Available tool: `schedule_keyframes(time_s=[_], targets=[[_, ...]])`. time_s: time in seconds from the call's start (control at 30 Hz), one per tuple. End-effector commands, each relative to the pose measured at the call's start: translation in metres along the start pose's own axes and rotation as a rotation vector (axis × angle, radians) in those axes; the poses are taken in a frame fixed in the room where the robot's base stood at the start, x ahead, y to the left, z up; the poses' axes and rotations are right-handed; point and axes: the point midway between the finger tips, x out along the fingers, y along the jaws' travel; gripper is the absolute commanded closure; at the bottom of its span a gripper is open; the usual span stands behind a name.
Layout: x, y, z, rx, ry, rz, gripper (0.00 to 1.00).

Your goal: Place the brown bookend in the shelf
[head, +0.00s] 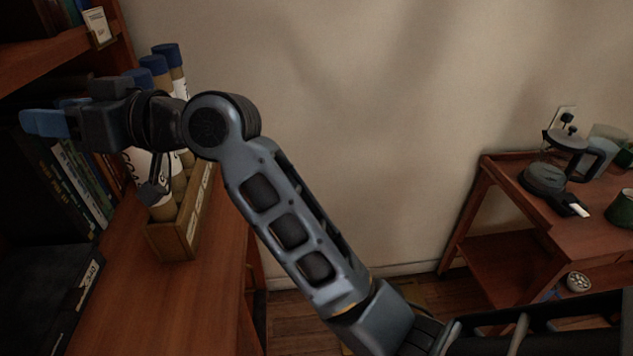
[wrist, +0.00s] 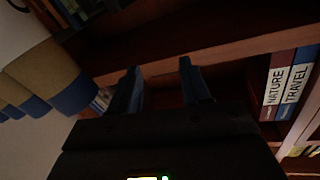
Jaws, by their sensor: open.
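I cannot make out the brown bookend for certain in either view. The wooden shelf (head: 150,300) is at the left of the head view, with a row of upright books (head: 80,185) in its lower bay. My gripper (head: 48,122) reaches left in front of that bay, below the upper board (head: 45,62). In the wrist view my gripper (wrist: 163,88) has its two fingers apart, with nothing seen held between them. A shelf board edge (wrist: 235,48) runs beyond the fingertips. My gripper and forearm hide part of the books.
A wooden box (head: 178,238) with blue-capped cardboard tubes (head: 172,62) stands close beside my wrist. The tubes also show at left in the wrist view (wrist: 45,70). A black labelled box (head: 45,290) lies at lower left. A side table (head: 530,205) stands right, beyond open floor.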

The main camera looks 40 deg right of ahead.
Motion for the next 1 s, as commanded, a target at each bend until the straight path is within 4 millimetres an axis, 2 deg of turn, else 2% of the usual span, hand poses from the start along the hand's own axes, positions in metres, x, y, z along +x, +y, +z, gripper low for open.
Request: schedule_keyframes(time_s=[0.03, 0.2, 0.37, 0.5, 0.7, 0.8, 1.0], targets=[[-0.012, 0.004, 0.026, 0.032, 0.0, 0.038, 0.53], [-0.056, 0.012, 0.093, 0.101, 0.009, 0.168, 0.53], [-0.107, 0.012, 0.149, 0.14, 0.007, 0.29, 0.53], [-0.157, 0.005, 0.19, 0.155, -0.003, 0.39, 0.53], [-0.234, -0.013, 0.235, 0.143, -0.031, 0.521, 0.53], [-0.274, -0.025, 0.25, 0.124, -0.051, 0.576, 0.53], [-0.351, -0.056, 0.264, 0.065, -0.097, 0.663, 0.53]])
